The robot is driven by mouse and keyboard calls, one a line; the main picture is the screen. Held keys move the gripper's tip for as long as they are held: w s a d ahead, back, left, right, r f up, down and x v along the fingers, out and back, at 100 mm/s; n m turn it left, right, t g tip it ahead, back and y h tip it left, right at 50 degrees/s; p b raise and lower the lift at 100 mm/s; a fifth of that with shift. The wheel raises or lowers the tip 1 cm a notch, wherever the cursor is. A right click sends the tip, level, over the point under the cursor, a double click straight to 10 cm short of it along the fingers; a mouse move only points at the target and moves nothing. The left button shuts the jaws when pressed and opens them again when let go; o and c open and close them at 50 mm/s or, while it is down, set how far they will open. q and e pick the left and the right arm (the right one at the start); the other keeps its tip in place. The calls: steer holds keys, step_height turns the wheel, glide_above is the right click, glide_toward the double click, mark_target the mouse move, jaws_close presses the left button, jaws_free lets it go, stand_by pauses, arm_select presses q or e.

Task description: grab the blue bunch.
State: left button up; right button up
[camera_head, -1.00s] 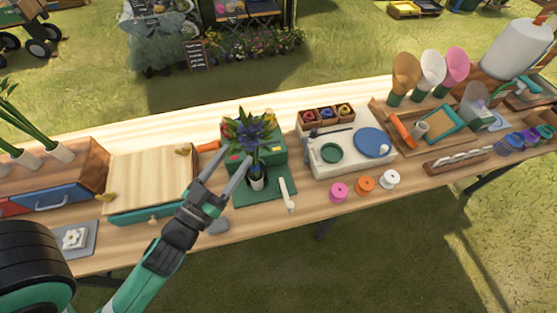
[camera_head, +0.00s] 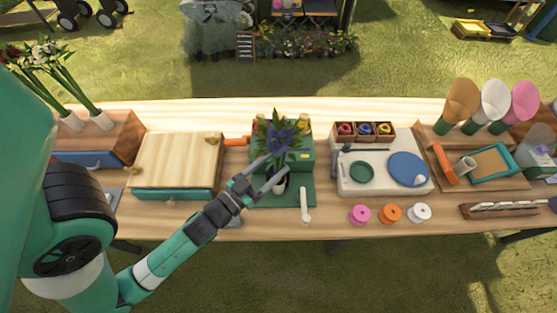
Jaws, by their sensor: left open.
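The blue bunch (camera_head: 281,136) has blue-violet petals and green leaves. It stands upright on a green mat (camera_head: 305,203), in front of a green box (camera_head: 307,156). A small white holder wraps its stems low down. My left gripper (camera_head: 274,168) reaches in from the front left and is open. Its fingers are at the lower part of the bunch, in front of or around the stems; I cannot tell which. The fingers partly hide the stems and holder. My right gripper is out of view.
A wooden-lidded box (camera_head: 177,162) stands left of the mat. A white tool (camera_head: 304,204) lies on the mat's right side. Pink (camera_head: 360,215), orange (camera_head: 390,213) and white (camera_head: 419,212) spools stand to the right, before a white tray (camera_head: 348,184) with a blue disc.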

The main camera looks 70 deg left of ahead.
arm_select(q)
steer(key=x, duration=0.5)
steer(key=shift+w+d+f, duration=0.25)
steer(key=shift+d, duration=0.05)
jaws_close()
